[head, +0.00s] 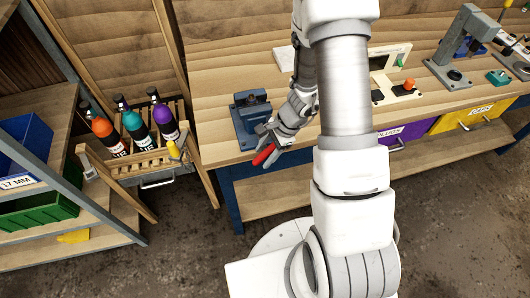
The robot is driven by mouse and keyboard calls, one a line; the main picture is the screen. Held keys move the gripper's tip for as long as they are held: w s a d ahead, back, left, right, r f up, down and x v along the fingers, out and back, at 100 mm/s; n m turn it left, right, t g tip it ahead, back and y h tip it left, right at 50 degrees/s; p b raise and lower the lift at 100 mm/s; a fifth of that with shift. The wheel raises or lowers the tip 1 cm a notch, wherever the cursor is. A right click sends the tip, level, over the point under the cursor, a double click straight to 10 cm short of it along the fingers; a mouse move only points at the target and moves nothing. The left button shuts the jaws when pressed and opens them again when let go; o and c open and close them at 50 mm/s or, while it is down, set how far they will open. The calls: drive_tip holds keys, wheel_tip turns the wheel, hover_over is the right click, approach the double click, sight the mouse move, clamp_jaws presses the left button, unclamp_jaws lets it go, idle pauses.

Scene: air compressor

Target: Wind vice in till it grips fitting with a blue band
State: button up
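The blue vice (249,112) stands on the left end of the wooden workbench, near its front edge. My gripper (267,148) is just right of and in front of the vice, pointing down past the bench edge. A red, bar-like piece (264,155) shows at the gripper's end. I cannot tell whether it is the vice's handle or part of the gripper, nor whether the fingers are closed on it. The gap between the vice jaws is too small to make out. I cannot make out a fitting with a blue band.
The workbench (218,97) carries a white-framed panel with an orange knob (409,85) and a grey press stand (450,60) to the right. Purple (405,135) and yellow (470,115) drawers hang below. A wooden bottle rack (150,160) and a shelf (92,209) stand left.

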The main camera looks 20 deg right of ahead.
clamp_jaws()
drive_tip(key=shift+f, duration=0.1)
drive_tip(key=shift+f+y+b, duration=0.15)
drive_tip(key=shift+y+b, duration=0.25)
drive_tip(key=shift+b, duration=0.75)
drive_tip(key=shift+r+y+b, duration=0.25)
drive_tip(key=shift+y+b, duration=0.25)
drive_tip(key=shift+b, duration=0.05)
drive_tip(key=shift+o, duration=0.4)
unclamp_jaws()
